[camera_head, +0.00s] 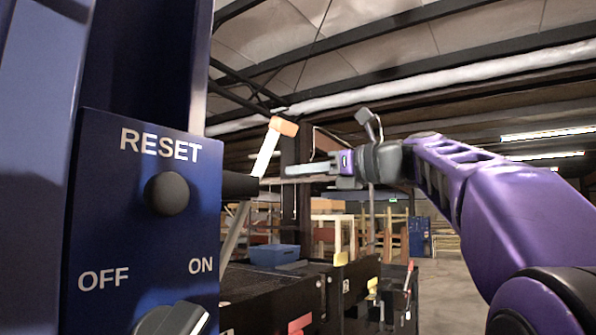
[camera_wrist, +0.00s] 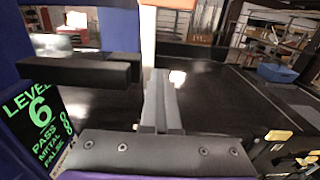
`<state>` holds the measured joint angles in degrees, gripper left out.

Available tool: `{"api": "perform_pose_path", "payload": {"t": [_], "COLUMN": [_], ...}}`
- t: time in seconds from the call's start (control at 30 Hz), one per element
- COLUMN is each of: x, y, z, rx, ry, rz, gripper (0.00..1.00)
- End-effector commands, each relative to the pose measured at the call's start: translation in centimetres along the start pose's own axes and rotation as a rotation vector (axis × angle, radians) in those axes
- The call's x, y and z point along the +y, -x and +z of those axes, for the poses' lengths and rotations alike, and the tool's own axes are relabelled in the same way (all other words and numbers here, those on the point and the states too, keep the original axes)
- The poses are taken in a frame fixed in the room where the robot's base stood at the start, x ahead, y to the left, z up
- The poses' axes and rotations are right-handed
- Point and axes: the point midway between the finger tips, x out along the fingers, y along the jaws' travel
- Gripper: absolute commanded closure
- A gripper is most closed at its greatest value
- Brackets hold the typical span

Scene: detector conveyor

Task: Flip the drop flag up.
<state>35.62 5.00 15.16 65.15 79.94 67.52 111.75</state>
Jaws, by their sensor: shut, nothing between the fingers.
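The drop flag (camera_head: 265,155) is a white strip with an orange tip at its top. In the head view it stands raised, leaning a little to the right, beside a dark stub on the blue cabinet. In the wrist view the white strip (camera_wrist: 148,38) rises at the top centre, just beyond my fingertips. My gripper (camera_head: 288,170) is level with the flag's lower part, just to its right; I cannot tell whether they touch. In the wrist view my fingers (camera_wrist: 160,78) are together with nothing between them.
The blue cabinet panel (camera_head: 110,230) on the left carries a black RESET knob (camera_head: 166,193) and an OFF/ON switch (camera_head: 172,320). A green-lettered display (camera_wrist: 38,115) is in the wrist view. The dark conveyor holds a blue bin (camera_head: 274,255). Open floor lies to the right.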

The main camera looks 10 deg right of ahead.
Motion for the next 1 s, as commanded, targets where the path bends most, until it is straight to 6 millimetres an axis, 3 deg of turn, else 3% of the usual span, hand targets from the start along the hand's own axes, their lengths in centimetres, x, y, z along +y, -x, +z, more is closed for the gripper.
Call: {"api": "perform_pose_path", "payload": {"t": [0.47,1.0], "x": [0.0,0.0], "y": [0.0,0.0], "z": [0.0,0.0], "rx": [0.0,0.0], "ry": [0.0,0.0], "rz": [0.0,0.0], "gripper": [1.0,0.04]}}
